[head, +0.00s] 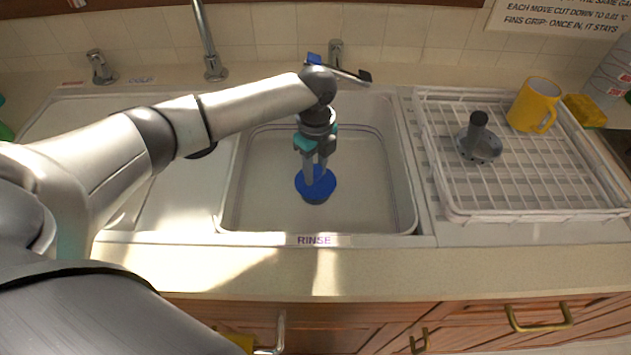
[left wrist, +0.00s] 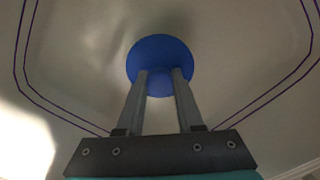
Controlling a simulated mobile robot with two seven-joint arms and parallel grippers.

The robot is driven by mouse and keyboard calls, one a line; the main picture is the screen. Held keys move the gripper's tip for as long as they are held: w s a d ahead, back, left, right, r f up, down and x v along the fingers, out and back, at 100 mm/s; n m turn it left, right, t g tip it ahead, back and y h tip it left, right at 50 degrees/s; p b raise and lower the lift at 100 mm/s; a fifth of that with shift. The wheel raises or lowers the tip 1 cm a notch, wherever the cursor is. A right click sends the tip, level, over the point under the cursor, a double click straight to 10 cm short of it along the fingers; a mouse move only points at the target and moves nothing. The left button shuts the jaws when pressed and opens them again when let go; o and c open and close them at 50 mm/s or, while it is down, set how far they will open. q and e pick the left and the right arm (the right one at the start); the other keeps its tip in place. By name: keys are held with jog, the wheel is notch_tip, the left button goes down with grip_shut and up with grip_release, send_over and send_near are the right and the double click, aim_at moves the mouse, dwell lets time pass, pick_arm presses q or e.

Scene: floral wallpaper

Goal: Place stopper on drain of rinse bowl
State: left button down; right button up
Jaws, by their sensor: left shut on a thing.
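The blue stopper (head: 324,186) is a round disc over the floor of the rinse bowl (head: 262,205), near its middle. My left gripper (head: 315,180) points down into the bowl and is shut on the stopper. In the left wrist view the blue stopper (left wrist: 160,58) lies between the two fingertips of my left gripper (left wrist: 161,76). The drain is hidden, and I cannot tell whether the stopper touches the bowl floor. My right gripper is not in view.
A white wire rack (head: 545,208) right of the bowl holds a yellow mug (head: 535,105) and a grey strainer (head: 478,144) with a dark knob. A tap (head: 209,50) and two handles stand behind the bowl. A RINSE label (head: 314,240) marks the front edge.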

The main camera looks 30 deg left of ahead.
aim_at(316, 181)
pick_arm(q)
notch_tip(316, 181, down, 4)
jog(key=shift+r+b, duration=0.1)
jog(key=shift+b, duration=0.45)
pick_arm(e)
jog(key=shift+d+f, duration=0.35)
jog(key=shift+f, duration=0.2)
pick_arm(q)
jog(key=c, duration=0.5)
grip_release()
jog(key=shift+c, duration=0.2)
notch_tip(316, 181, up, 11)
jog(key=p, duration=0.3)
jog(key=shift+r, duration=0.55)
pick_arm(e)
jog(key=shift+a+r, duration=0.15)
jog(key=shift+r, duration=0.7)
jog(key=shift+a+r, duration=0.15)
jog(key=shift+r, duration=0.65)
